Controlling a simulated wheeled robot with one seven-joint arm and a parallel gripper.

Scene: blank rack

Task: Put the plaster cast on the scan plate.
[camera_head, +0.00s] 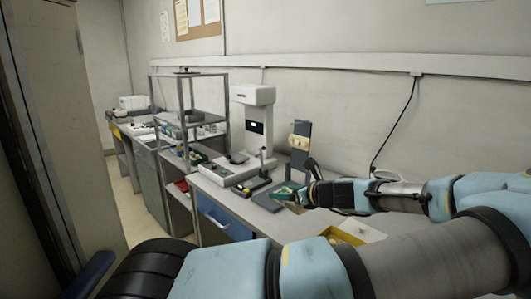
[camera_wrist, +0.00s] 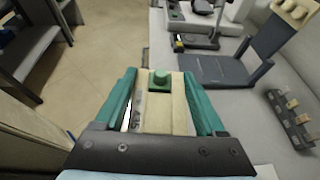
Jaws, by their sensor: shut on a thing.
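My gripper (camera_wrist: 160,100) is shut on a cream block, the plaster cast (camera_wrist: 168,118), which sits between its green fingers. A green square with a round knob shows at the block's far end. In the head view my gripper (camera_head: 290,192) is above the front of the bench, and the cast is too small to make out there. A dark grey flat plate with an upright back, likely the scan plate (camera_wrist: 208,70), lies ahead and right of the gripper; it also shows in the head view (camera_head: 267,201). The plate's flat part looks bare.
A cream toothed piece (camera_head: 299,142) sits on the upright back. A white instrument (camera_head: 253,97) stands behind and left of the plate. A dark strip with cream pegs (camera_wrist: 291,118) lies at the right. A yellow-edged box (camera_head: 352,234) is at the front. A metal shelf frame (camera_head: 185,100) stands farther left.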

